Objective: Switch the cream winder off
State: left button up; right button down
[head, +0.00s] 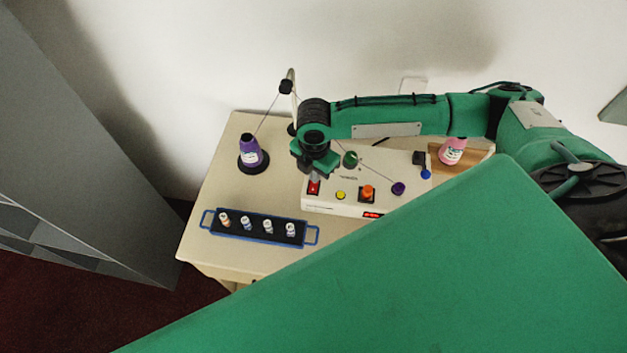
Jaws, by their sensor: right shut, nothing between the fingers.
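The cream winder (345,208) is a low box on the counter, partly covered by my right arm and by a large green surface in the foreground. Its front shows a red switch (314,188) at the left, a yellow button (340,195), an orange knob (367,192) and a small display (373,214) glowing red. My right gripper (317,174) is shut and empty, pointing down right at the red switch and covering its upper part. I cannot tell whether it touches the switch. My left gripper is not in view.
A purple thread cone (250,152) stands on a black base at the left. A blue-edged tray (262,239) with several small spools lies in front. A pink cone (452,151) is at the right. A thread stand (292,90) rises behind. Bare counter (215,195) shows at the left.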

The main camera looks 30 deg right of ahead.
jog(key=shift+f, duration=0.6)
jog(key=shift+r, duration=0.15)
notch_tip(320, 180, up, 7)
jog(key=p, duration=0.7)
dwell(0.3)
dwell(0.4)
